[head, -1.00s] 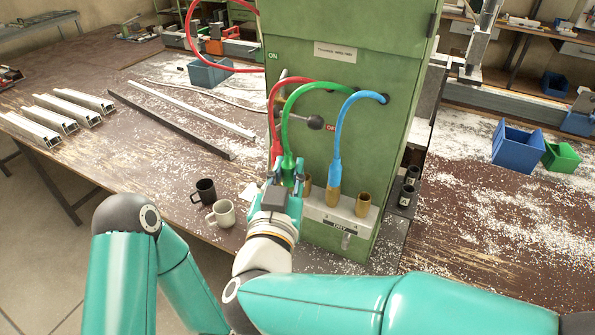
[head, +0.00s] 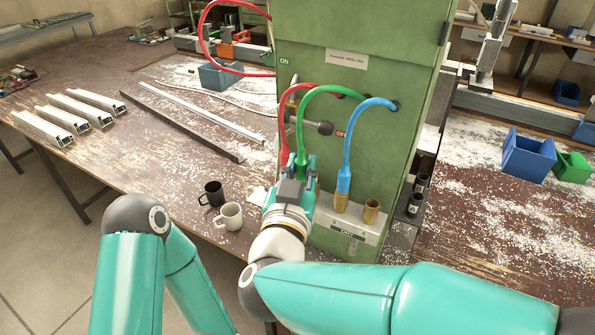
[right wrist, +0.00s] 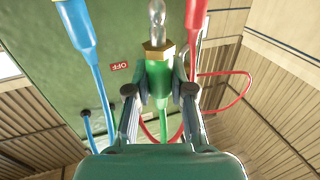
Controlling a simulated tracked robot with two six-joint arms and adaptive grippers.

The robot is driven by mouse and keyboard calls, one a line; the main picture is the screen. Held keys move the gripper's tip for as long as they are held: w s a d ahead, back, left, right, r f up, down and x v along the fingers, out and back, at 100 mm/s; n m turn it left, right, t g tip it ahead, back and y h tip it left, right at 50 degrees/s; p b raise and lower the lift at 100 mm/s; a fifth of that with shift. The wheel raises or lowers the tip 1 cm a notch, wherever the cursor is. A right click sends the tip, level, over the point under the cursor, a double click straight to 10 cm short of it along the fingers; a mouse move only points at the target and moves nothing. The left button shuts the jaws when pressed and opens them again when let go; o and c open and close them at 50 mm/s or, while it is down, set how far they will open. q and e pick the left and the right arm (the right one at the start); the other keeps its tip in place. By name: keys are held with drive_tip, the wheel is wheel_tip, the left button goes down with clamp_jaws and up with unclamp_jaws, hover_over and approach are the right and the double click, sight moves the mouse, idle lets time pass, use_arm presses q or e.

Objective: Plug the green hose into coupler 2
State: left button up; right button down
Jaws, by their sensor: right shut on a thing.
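My right gripper (head: 298,168) is shut on the plug end of the green hose (head: 300,125), in front of the green cabinet. In the right wrist view the fingers flank the green plug (right wrist: 158,82). Its brass collar (right wrist: 157,50) and shiny metal tip (right wrist: 157,18) show bare, outside any coupler. The pale coupler block (head: 350,229) carries brass couplers. The blue hose (head: 349,145) ends at one brass coupler (head: 341,204), and the coupler to its right (head: 371,211) is empty. My gripper hides the block's left part. Coupler numbers are not readable. My left gripper is out of view.
The red hose (head: 283,135) hangs close left of the green one, its lower end hidden. A black-knobbed lever (head: 325,128) sticks out behind the hoses. A black mug (head: 212,193) and a white mug (head: 229,216) stand left of my right gripper.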

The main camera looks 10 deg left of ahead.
drive_tip(key=shift+w+d, duration=0.25)
drive_tip(key=shift+w, duration=0.6)
drive_tip(key=shift+w+d, duration=0.25)
drive_tip(key=shift+w, duration=0.55)
drive_tip(key=shift+w+d, duration=0.25)
drive_tip(key=shift+w, duration=0.6)
drive_tip(key=shift+f+b, duration=1.9)
drive_tip(key=shift+f, duration=0.3)
idle(3.3)
